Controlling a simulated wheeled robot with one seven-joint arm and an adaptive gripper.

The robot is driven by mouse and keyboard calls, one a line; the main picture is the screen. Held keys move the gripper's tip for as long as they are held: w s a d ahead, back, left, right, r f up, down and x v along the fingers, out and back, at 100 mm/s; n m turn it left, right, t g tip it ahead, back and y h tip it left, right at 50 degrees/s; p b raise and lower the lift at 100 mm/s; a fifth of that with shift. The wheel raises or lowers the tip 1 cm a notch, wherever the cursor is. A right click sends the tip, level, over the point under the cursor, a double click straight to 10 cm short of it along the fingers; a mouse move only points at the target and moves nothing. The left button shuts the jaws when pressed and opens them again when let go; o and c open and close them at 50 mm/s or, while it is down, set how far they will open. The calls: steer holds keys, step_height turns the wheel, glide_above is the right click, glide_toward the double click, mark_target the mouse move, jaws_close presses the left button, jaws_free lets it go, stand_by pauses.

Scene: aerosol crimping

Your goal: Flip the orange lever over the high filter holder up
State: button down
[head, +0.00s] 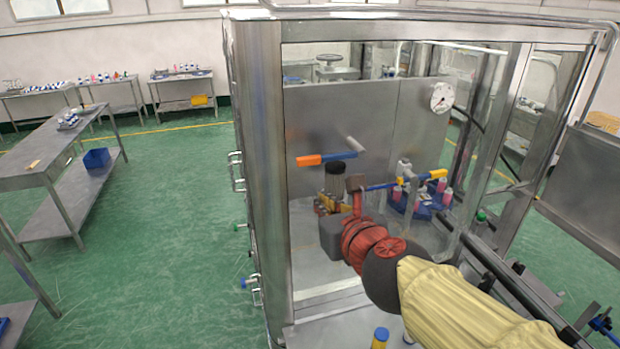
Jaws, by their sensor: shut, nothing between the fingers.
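The orange lever (308,160) is the orange end of a blue bar inside the metal-framed cabinet. The bar lies nearly level, and a grey cylinder (355,145) sits near its right end. A black-topped part (333,172) with brass-coloured pieces below it is under the bar; I cannot tell for sure if this is the high filter holder. My arm reaches in from the lower right. My gripper (355,183) is shut and empty, below and to the right of the orange lever, apart from it in the picture. It partly hides what is behind it.
A second blue bar with a yellow end (437,174) is right of my gripper, above a blue round carrier (422,212) with pink bottles. The cabinet's left post (258,150) and right frame bound the opening. A pressure gauge (442,97) is on the back panel.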

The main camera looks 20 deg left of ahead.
steer(key=b+x, duration=0.3)
steer(key=x, duration=0.8)
steer(key=r+p, duration=0.3)
steer(key=r, duration=0.1)
steer(key=shift+s+d+p, duration=0.2)
steer(key=shift+s+p, duration=0.1)
steer(key=shift+s, duration=0.05)
steer(key=shift+s+r, duration=0.1)
